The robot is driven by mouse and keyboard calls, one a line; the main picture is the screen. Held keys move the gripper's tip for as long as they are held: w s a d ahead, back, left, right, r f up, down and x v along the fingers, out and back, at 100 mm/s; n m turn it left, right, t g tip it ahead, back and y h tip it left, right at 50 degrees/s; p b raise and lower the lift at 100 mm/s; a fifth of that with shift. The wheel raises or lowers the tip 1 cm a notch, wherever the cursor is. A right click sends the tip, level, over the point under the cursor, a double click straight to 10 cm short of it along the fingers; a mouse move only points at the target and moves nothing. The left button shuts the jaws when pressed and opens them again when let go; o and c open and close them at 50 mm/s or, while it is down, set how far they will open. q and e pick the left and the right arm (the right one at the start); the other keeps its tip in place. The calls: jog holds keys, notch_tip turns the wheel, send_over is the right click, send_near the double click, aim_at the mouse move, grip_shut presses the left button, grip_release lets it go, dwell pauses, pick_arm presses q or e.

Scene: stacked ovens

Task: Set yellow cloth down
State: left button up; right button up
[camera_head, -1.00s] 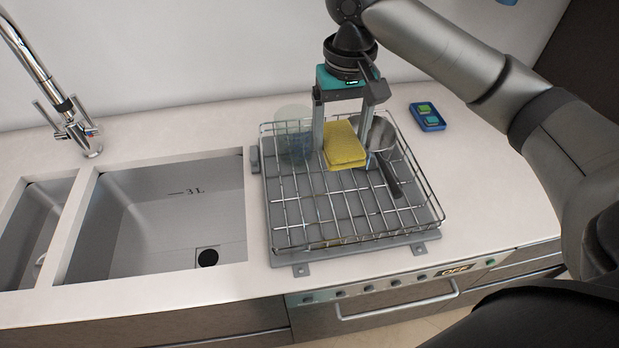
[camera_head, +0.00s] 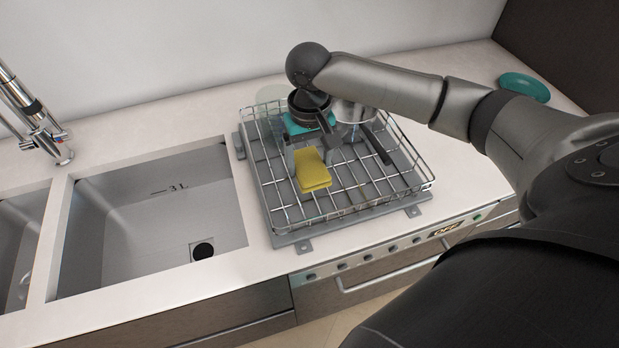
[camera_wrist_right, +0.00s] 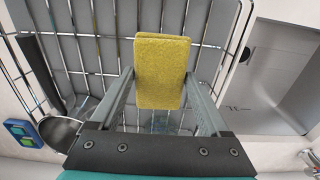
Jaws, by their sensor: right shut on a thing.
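The yellow cloth (camera_head: 313,171) is a thick folded pad over the wire dish rack (camera_head: 290,216) in the head view. My right gripper (camera_head: 311,160) is shut on it. In the right wrist view the cloth (camera_wrist_right: 160,70) sits between the two fingers, with rack wires behind it. I cannot tell whether the cloth touches the rack floor. My left gripper is not in view.
A pot (camera_head: 352,114) with a dark handle sits in the rack's back right part. A clear round vessel (camera_head: 271,93) is at the back left. The sink (camera_head: 150,220) lies left, and a teal object (camera_head: 524,86) is on the right counter.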

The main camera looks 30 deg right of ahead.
aim_at(309, 178)
notch_tip(309, 178, down, 2)
jog(key=shift+f, duration=0.1)
notch_tip(309, 178, down, 3)
jog(key=shift+f+b, duration=0.2)
jog(key=shift+b, duration=0.25)
jog(key=shift+f, duration=0.1)
jog(key=o, duration=1.2)
jog(key=shift+c, duration=0.2)
notch_tip(309, 178, up, 12)
jog(key=shift+r+p, duration=0.15)
jog(key=shift+p, duration=0.85)
